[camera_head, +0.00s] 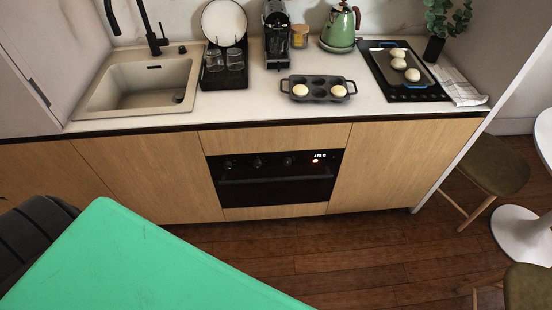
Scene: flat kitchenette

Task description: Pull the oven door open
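The black oven (275,177) is built into the wooden cabinet front below the counter. Its door (275,192) looks shut, with a dark horizontal handle (275,180) across its upper part. Knobs and a lit display (318,157) sit above the handle. Neither my left nor my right gripper shows in the head view, and nothing touches the oven.
A green surface (140,265) fills the lower left, with a dark chair (35,235) beside it. Wooden floor (370,270) lies clear before the oven. Stools (495,165) stand at right. The counter (235,108) holds a muffin tin (318,96) and a kettle (340,30).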

